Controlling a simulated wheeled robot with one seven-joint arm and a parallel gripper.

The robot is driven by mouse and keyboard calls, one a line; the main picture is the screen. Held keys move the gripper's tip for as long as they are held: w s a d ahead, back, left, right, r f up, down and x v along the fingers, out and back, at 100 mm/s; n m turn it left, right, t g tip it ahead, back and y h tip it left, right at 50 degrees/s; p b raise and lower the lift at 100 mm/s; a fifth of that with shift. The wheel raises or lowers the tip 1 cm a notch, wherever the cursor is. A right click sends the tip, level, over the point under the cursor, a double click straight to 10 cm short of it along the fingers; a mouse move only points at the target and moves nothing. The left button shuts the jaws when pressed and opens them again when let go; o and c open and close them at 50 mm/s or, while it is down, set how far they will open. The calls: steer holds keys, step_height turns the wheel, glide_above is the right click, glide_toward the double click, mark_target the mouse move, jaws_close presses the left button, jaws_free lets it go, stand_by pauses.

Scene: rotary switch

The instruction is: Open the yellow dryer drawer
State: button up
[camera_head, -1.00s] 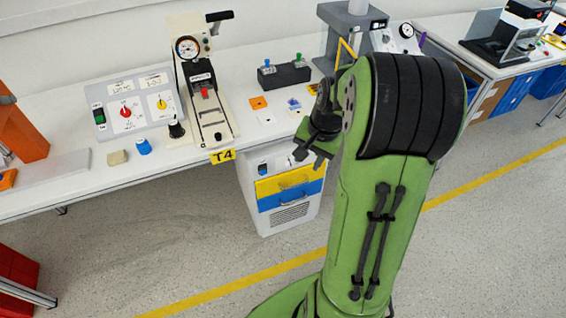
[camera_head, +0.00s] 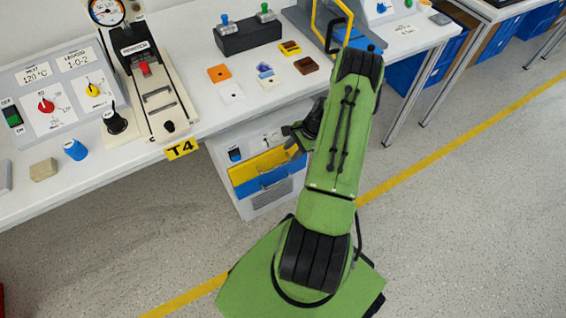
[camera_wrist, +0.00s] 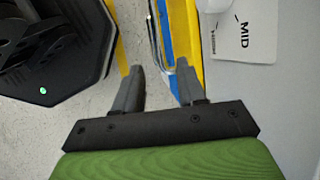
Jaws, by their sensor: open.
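The yellow drawer (camera_head: 262,166) is in the white cabinet under the bench, above a blue drawer (camera_head: 268,186). Its front looks flush with the cabinet in the head view. In the head view my gripper (camera_head: 297,135) is at the cabinet's right side, partly hidden by my arm.
The white bench (camera_head: 215,118) overhangs the cabinet (camera_head: 237,197). A T4 label (camera_head: 181,149) is on its front edge. A dial panel (camera_head: 60,88), a press (camera_head: 158,90) and small parts stand on top. The floor in front is clear.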

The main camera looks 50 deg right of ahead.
mark_target(281, 165)
steer(key=b+x, duration=0.2)
steer(key=x, duration=0.5)
steer(key=shift+a+f, duration=0.1)
steer(key=shift+f, duration=0.15)
jaws_close()
